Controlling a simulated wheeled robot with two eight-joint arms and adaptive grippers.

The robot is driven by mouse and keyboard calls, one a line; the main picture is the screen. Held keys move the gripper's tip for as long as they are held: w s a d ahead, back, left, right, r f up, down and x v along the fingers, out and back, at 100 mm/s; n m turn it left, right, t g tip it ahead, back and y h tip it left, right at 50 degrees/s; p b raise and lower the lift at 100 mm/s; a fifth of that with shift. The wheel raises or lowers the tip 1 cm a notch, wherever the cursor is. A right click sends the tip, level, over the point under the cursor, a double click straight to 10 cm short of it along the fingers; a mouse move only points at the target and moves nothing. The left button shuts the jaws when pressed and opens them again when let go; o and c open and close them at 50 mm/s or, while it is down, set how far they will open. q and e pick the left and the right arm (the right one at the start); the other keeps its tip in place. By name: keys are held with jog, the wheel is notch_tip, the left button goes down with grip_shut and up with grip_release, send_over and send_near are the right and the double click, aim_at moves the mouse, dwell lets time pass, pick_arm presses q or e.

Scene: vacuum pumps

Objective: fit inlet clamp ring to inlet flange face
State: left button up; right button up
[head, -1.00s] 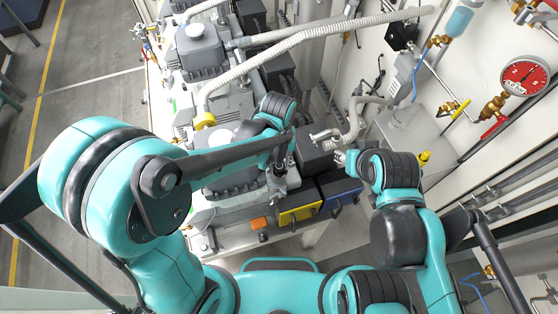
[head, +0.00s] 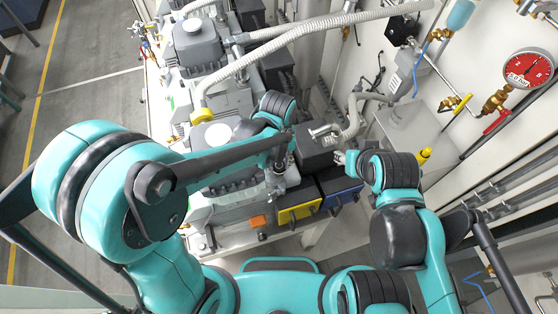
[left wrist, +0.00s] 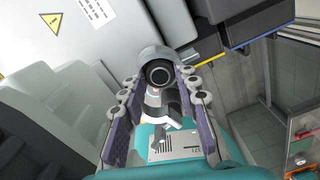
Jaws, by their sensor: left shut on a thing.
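My left gripper (head: 277,178) reaches down over the front end of the nearest pump in the head view. In the left wrist view its two purple-padded fingers (left wrist: 160,78) are closed on a grey ring-shaped part (left wrist: 150,54), which looks like the inlet clamp ring. A dark round opening with a pale rim (left wrist: 159,74) shows inside the ring's arc; I cannot tell whether it is the inlet flange or whether the ring touches it. My right gripper (head: 341,158) is by the bent metal end of a hose (head: 324,131); its jaws are too small to read.
A yellow box (head: 299,213) and a blue box (head: 342,193) sit just right of the left gripper. A ribbed grey hose (head: 275,52) crosses above the pumps. A wall with a red gauge (head: 529,68) and pipes bounds the right. Open floor (head: 85,95) lies left.

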pick_arm(q)
jog(key=shift+f, duration=0.15)
dwell(0.5)
jog(key=o, duration=0.9)
notch_tip(320, 180, up, 12)
dwell(0.8)
